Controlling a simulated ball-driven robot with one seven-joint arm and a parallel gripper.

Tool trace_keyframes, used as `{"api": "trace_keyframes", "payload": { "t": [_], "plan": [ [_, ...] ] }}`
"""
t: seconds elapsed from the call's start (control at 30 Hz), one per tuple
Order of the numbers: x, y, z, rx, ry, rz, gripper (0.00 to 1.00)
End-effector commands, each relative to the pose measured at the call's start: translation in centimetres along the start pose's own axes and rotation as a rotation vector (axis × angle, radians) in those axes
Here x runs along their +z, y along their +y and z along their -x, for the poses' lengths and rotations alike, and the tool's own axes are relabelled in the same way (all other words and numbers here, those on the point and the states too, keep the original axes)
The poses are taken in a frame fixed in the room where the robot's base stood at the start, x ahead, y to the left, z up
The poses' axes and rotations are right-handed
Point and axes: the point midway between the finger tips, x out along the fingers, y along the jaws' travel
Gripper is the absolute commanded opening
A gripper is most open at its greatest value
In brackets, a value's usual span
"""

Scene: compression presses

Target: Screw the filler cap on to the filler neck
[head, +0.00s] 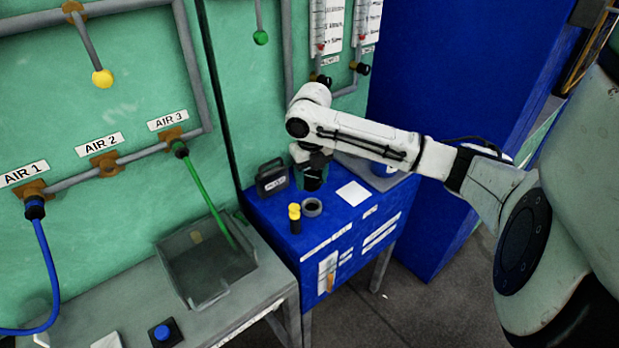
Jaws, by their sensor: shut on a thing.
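My gripper (312,163) points down over the blue bench, at the top of a dark green, rounded container (313,183). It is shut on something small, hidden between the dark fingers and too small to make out. The filler neck is not clearly visible; the gripper covers the container's top. I cannot tell whether the held thing touches the container or is level on it. No separate filler cap can be clearly identified on the bench.
On the blue bench (300,243), a black labelled can (272,178) stands left of the gripper. A yellow-topped black item (295,218) and a grey ring (312,207) are in front. A white card (354,193) lies right. A grey tray (205,265) sits on the left table.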

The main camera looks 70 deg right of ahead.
Motion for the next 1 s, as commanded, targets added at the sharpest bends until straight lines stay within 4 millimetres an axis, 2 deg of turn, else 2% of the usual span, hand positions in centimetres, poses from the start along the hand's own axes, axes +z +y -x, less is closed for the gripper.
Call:
{"api": "trace_keyframes", "payload": {
  "t": [0.27, 0.8, 1.0],
  "plan": [
    [0.0, 0.0, -1.0, 0.001, 0.001, -0.001, 0.27],
    [0.0, 0.0, -5.4, 0.000, 0.000, -0.002, 0.27],
    [0.0, 0.0, -5.8, 0.000, 0.000, -0.002, 0.27]
  ]
}}
